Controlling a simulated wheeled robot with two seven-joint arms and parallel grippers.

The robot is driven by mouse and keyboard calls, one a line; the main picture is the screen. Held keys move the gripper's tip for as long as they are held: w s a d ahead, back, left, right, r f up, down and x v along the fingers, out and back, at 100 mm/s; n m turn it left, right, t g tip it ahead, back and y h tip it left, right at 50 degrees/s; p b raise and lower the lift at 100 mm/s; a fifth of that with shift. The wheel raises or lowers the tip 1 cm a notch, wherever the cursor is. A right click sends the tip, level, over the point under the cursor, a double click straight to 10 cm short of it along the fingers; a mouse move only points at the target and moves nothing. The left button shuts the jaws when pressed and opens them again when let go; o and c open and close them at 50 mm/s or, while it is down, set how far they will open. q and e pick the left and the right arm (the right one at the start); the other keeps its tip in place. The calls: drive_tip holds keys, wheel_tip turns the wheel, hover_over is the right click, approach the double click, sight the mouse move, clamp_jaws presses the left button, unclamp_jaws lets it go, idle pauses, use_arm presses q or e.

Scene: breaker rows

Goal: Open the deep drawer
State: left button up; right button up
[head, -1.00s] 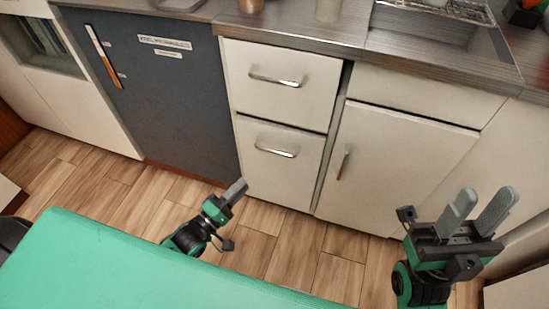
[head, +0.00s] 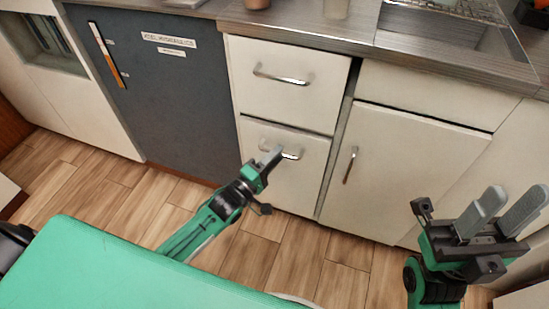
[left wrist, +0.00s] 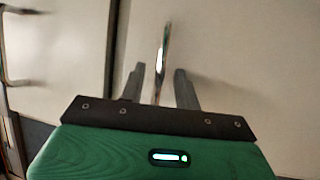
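The deep drawer is the lower white drawer front (head: 285,185), flush with the cabinet and closed. Its curved chrome handle (head: 294,153) is partly hidden behind my left gripper (head: 274,156), which reaches up to it from the left. In the left wrist view the handle (left wrist: 162,45) runs upright between the two grey fingers of my left gripper (left wrist: 160,78). A gap shows on both sides of the handle, so the fingers are open around its line; how deep it sits between them is hard to tell. My right gripper (head: 503,207) is open and empty at the right.
A shallower closed drawer (head: 285,95) with its own handle sits directly above. A dark grey fridge door (head: 165,100) stands to the left and a white cupboard door (head: 410,165) to the right. Open wood floor (head: 275,250) lies in front.

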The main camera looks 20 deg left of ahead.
use_arm(q)
clamp_jaws()
